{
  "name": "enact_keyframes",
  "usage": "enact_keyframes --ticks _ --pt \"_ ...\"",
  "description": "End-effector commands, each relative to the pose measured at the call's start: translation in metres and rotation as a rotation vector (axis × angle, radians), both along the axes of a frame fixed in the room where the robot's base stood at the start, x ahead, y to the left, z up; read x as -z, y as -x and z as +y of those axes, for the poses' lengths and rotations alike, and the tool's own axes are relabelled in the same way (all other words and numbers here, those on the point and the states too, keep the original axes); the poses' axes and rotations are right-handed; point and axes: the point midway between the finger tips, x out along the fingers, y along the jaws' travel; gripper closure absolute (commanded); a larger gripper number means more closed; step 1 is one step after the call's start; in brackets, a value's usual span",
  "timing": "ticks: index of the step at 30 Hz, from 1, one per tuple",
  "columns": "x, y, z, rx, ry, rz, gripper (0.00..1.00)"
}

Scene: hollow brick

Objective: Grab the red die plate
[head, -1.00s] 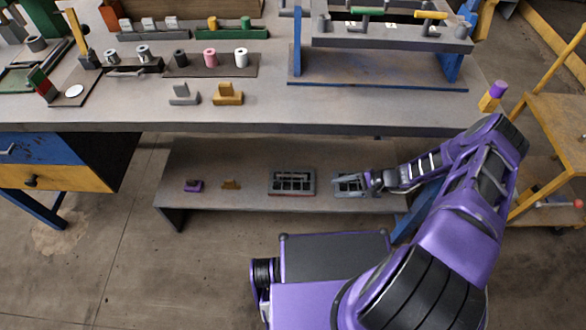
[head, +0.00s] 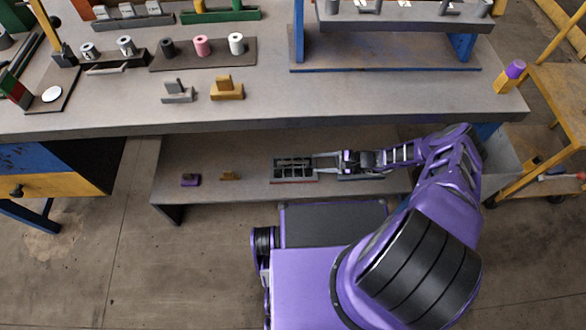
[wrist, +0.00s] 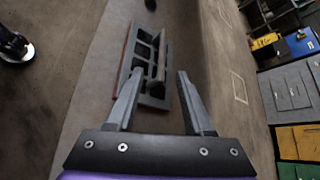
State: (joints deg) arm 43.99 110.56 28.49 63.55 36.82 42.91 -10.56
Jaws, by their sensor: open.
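The red die plate (head: 293,179) lies on the low shelf under the bench. It is a dark grey block with rectangular openings and a red lower edge. In the wrist view the die plate (wrist: 128,62) lies ahead of the fingers, with a raised grey bar along its middle. My gripper (head: 317,163) is at the right end of the plate, open and empty. In the wrist view my gripper (wrist: 160,73) has its two fingertips on either side of the near end of the bar. I cannot tell whether they touch the plate.
Another plate (head: 360,177) is partly hidden under my gripper. The bench top (head: 330,105) overhangs the shelf. Shelf between the pieces is clear.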

Motion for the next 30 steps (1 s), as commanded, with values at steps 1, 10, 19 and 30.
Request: enact_keyframes --ticks 1,10,19,30 --pt "0.008 -0.003 0.01 -0.002 -0.001 0.0 0.48" --pt "0.023 -0.014 0.038 -0.002 0.001 -0.001 0.48" --pt "0.043 -0.028 0.068 -0.003 0.001 -0.001 0.48" --pt "0.048 -0.033 0.079 0.0 0.001 -0.002 0.48"
